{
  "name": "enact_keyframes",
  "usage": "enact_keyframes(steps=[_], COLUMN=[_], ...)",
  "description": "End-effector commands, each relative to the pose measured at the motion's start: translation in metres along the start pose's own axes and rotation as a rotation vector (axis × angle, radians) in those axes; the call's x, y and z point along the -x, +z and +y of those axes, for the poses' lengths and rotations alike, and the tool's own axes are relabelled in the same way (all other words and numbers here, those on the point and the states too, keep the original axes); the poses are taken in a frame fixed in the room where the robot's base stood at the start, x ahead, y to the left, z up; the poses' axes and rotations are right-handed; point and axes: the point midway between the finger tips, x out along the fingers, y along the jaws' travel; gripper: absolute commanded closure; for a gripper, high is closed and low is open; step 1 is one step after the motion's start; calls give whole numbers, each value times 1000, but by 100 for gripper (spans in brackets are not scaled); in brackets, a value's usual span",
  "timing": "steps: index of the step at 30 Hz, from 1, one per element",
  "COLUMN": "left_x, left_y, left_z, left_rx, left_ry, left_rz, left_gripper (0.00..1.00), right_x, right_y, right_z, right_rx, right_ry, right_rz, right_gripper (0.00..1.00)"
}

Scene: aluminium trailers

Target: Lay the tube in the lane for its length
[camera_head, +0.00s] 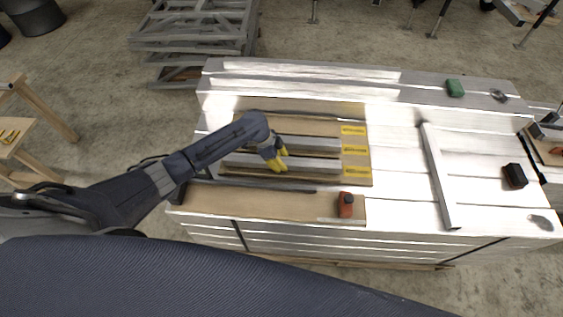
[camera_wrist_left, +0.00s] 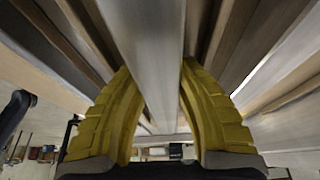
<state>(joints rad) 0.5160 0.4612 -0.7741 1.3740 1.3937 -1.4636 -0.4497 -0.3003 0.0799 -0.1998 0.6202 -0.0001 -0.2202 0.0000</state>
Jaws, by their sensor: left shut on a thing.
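A wooden board (camera_head: 300,127) on the pale slatted table has lanes marked by yellow labels (camera_head: 355,150) at its right end. Two silver tubes lie lengthwise over it, side by side: a far tube (camera_head: 315,146) and a near tube (camera_head: 315,165). My left gripper (camera_head: 280,159) is over the board, shut on a tube (camera_wrist_left: 150,60). The held tube seems to be the near one; its left part passes below my arm. I cannot tell whether it touches the lane floor. My right gripper is not in view.
A wooden strip (camera_head: 260,203) with an orange and black tool (camera_head: 346,205) lies at the front. A long grey bar (camera_head: 438,175), a black block (camera_head: 514,176) and a green box (camera_head: 455,88) are to the right. The table (camera_head: 398,160) between board and bar is clear.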

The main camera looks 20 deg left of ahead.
Motion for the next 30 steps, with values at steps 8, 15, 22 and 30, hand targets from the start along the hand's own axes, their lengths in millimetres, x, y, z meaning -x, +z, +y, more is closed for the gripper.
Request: enact_keyframes(steps=[8, 15, 22, 30], left_x=[-2, -2, 14, 61], left_y=[1, 1, 1, 1], left_z=[0, 0, -1, -1], left_rx=[1, 0, -1, -2], left_ry=[0, 0, -2, -3], left_rz=[-1, 0, -2, -2], left_gripper=[61, 61, 61, 61], right_x=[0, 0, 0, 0], right_y=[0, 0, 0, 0], right_z=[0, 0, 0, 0], right_rx=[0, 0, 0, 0], right_ry=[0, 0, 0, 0], right_rz=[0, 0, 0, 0], right_gripper=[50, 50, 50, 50])
